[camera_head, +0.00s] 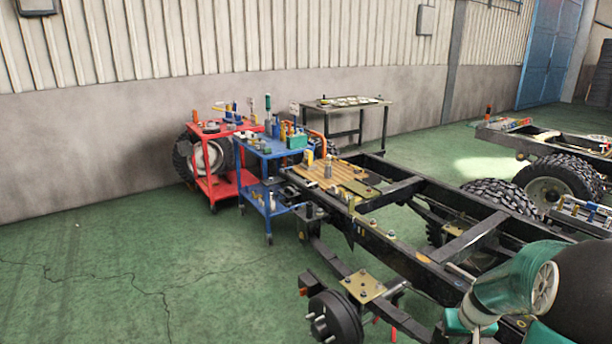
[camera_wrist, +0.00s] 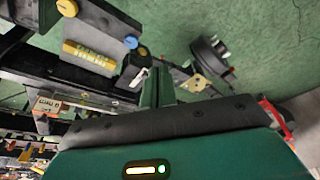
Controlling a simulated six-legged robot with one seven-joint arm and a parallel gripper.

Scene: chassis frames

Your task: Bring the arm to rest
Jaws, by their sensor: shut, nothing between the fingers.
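My gripper (camera_wrist: 158,80) shows in the wrist view as a green and dark grey body across the bottom, with narrow green fingers together at the middle. It is shut and empty. In the head view, teal and black parts of my arm fill the lower right corner, in front of the black chassis frame (camera_head: 482,236); the fingertips cannot be made out there. In the wrist view the gripper is above the frame and green floor, with a dark wheel hub (camera_wrist: 208,52) beyond the fingers. I cannot tell the exact gap to the frame.
A blue cart (camera_head: 262,188) and a red cart (camera_head: 242,178), both loaded with tools, stand beyond the chassis. A metal table (camera_head: 375,101) is against the wall. Another chassis with big tyres (camera_head: 560,180) is at right. The green floor at left is clear.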

